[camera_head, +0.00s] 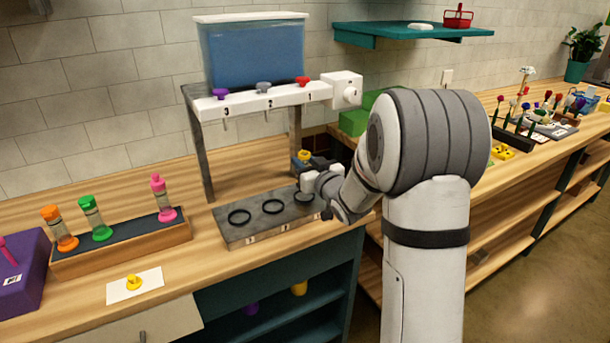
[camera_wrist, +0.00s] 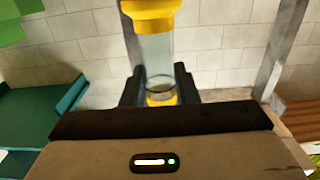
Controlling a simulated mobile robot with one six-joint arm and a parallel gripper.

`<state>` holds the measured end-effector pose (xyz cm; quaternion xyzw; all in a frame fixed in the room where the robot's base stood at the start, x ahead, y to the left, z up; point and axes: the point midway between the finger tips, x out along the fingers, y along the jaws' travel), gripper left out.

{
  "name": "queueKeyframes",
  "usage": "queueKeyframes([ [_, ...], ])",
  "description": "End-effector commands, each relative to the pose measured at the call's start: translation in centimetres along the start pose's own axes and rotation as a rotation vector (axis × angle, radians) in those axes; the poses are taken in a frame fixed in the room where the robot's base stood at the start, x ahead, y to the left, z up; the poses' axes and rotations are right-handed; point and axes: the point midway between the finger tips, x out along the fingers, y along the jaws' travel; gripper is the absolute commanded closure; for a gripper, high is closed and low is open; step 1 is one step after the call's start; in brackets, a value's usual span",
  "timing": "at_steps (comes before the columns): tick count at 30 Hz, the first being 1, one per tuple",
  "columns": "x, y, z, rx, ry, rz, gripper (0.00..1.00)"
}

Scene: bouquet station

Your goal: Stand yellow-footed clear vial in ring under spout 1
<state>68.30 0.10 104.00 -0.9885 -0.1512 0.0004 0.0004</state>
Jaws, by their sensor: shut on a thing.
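My gripper (camera_head: 306,165) is shut on the clear vial with yellow ends. In the head view a yellow end of this vial (camera_head: 304,154) shows just above the dark jaws. In the wrist view the clear vial (camera_wrist: 156,50) stands out from between the fingers (camera_wrist: 160,92), with a wide yellow end at the top of the picture and yellow between the jaws. Spout 1 is under the red knob (camera_head: 302,80). The ring under it (camera_head: 303,197) lies below my gripper, partly hidden by it. I cannot tell whether the vial touches the ring.
The grey ring base (camera_head: 258,236) also has two empty rings, left and middle. Frame posts (camera_head: 201,150) stand close by. A wooden rack (camera_head: 120,252) with orange, green and pink vials is at left. A yellow stopper (camera_head: 133,282) lies on a white card. Green boxes (camera_head: 353,122) stand behind my arm.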

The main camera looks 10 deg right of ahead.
Motion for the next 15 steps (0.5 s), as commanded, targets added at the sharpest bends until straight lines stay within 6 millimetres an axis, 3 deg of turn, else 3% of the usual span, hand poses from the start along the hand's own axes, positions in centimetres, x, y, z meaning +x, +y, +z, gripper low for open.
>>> queueKeyframes([
  [6, 0.1, -0.3, 2.9, 0.001, -0.001, -0.005, 1.0],
  [13, 0.1, -0.4, 3.5, 0.001, -0.001, -0.007, 1.0],
  [14, 0.1, -0.4, 3.6, 0.001, -0.004, -0.007, 0.72],
  [15, 0.1, -0.4, 3.7, 0.001, -0.004, -0.007, 0.69],
])
